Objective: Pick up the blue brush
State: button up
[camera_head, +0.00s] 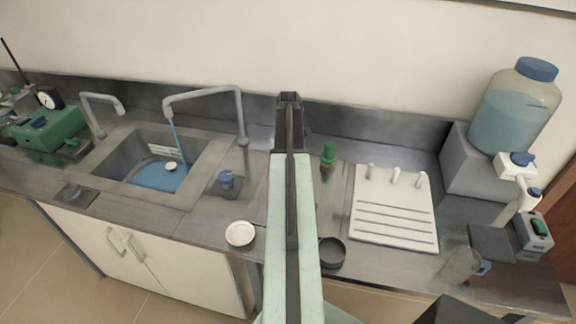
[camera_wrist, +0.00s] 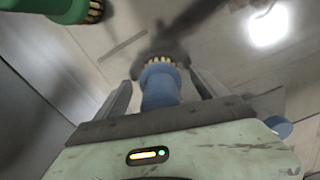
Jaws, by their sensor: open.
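The blue brush (camera_wrist: 160,88) shows in the wrist view, with a ring of pale bristles at its far end. It lies between the two fingers of my gripper (camera_wrist: 161,80), which are apart, with a visible gap on each side. Its near part is hidden by the gripper body. In the head view my gripper (camera_head: 289,97) is at the far end of my arm, near the back of the counter. I cannot make out the blue brush there; my arm may cover it.
A green brush (camera_wrist: 60,8) is at the wrist view's upper left; a green item (camera_head: 328,155) stands right of my arm in the head view. A sink (camera_head: 112,160) is at left. A white rack with pegs (camera_head: 394,210), white dish (camera_head: 240,234) and dark dish (camera_head: 332,252) are nearby.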

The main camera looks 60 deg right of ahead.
jog(key=shift+f, duration=0.15)
jog(key=c, duration=1.5)
jog(key=shift+c, duration=0.2)
jog(key=shift+p, duration=0.3)
jog(key=shift+r+p, duration=0.7)
jog(key=shift+r, duration=0.1)
jog(key=shift+s+a+r+p, duration=0.1)
jog(key=shift+a+r+p, duration=0.15)
jog(key=shift+r+p, duration=0.35)
jog(key=shift+a+r+p, duration=0.2)
jog(key=shift+r+p, duration=0.4)
jog(key=a, duration=0.5)
jog(key=s+a, duration=0.1)
jog(key=a, duration=0.4)
jog(key=s+a+r+p, duration=0.1)
jog(key=a, duration=0.4)
